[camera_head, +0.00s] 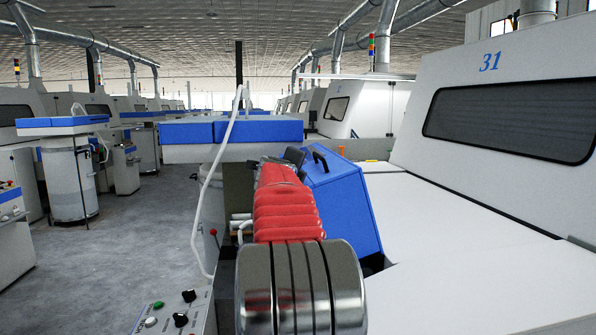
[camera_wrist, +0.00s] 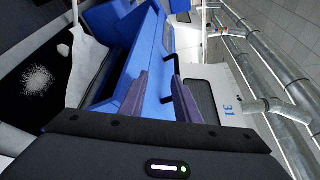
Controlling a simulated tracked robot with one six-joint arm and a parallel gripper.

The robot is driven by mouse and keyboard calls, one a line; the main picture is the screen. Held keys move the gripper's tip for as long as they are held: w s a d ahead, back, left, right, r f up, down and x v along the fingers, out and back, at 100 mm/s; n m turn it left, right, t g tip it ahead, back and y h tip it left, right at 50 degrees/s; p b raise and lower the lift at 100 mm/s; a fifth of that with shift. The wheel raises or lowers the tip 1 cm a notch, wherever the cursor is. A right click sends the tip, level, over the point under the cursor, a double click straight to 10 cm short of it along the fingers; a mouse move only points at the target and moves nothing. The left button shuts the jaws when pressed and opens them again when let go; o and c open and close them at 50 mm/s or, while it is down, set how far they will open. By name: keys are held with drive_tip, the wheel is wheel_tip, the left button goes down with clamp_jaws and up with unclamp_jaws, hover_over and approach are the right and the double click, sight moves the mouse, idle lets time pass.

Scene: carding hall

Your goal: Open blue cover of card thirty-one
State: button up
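The blue cover (camera_head: 345,210) is on the near side of the white card marked 31 (camera_head: 490,62). It looks closed, with a black handle (camera_head: 320,158) on its upper part. My gripper (camera_head: 294,157) is left of the handle in the head view, its fingertips partly hidden by my red-sleeved arm. In the wrist view, my gripper (camera_wrist: 160,98) shows two fingers apart with the blue cover (camera_wrist: 158,50) beyond them. The black handle (camera_wrist: 174,68) shows by the right finger, partly hidden by it; I cannot tell whether they touch.
A control panel (camera_head: 170,318) with knobs is at the lower left. Blue-topped units (camera_head: 230,131) stand ahead. The grey floor (camera_head: 110,255) at left is clear. White fibre (camera_wrist: 38,80) lies in a dark area in the wrist view.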

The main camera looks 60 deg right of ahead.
drive_tip(key=shift+s+a, duration=0.1)
drive_tip(key=shift+a, duration=0.15)
drive_tip(key=shift+c, duration=0.2)
drive_tip(key=shift+s, duration=0.2)
drive_tip(key=c, duration=0.3)
drive_tip(key=shift+s+a+n+g+h, duration=0.1)
drive_tip(key=shift+s+n+g+h, duration=0.2)
drive_tip(key=shift+s+n, duration=0.6)
clamp_jaws()
drive_tip(key=s+n+h, duration=0.3)
drive_tip(key=s, duration=0.6)
drive_tip(key=shift+s+d+r+n+g, duration=0.2)
drive_tip(key=shift+d+n+g, duration=0.1)
drive_tip(key=shift+n+g, duration=0.1)
drive_tip(key=shift+w, duration=0.1)
